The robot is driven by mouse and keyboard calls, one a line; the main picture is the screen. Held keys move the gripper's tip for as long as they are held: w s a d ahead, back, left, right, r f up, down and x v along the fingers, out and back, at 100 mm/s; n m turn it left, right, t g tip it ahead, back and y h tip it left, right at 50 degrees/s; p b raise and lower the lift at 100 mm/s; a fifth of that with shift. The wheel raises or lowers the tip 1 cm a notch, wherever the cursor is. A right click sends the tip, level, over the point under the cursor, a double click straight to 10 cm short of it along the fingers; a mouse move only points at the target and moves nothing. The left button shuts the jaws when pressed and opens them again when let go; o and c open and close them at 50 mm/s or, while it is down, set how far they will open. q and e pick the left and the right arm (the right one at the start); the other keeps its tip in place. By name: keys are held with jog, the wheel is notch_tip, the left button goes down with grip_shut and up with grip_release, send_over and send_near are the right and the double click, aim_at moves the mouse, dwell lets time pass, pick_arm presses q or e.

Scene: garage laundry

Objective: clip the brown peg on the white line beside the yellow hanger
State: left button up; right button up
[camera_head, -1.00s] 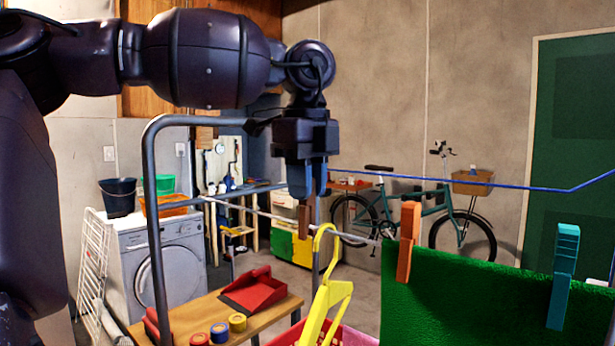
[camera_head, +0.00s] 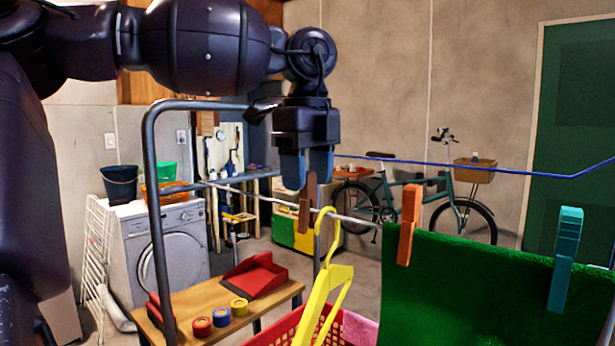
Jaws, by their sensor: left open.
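The brown peg (camera_head: 308,205) is upright on the white line (camera_head: 256,200), just left of the yellow hanger (camera_head: 327,290), whose hook goes over the line. My left gripper (camera_head: 307,182) points down directly above the peg. Its two blue fingers are apart, with the peg's top between and just below their tips. The peg's lower end reaches below the line. My right gripper is not in view.
A green towel (camera_head: 470,290) hangs at the right with an orange peg (camera_head: 407,225) and a teal peg (camera_head: 564,260). A blue line (camera_head: 480,177) runs behind. A red basket (camera_head: 285,330) and a wooden bench (camera_head: 190,298) are below.

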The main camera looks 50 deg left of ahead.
pick_arm(q)
notch_tip(320, 180, up, 8)
jog(key=shift+s+r, duration=0.1)
jog(key=shift+r, duration=0.95)
jog(key=shift+r, duration=0.1)
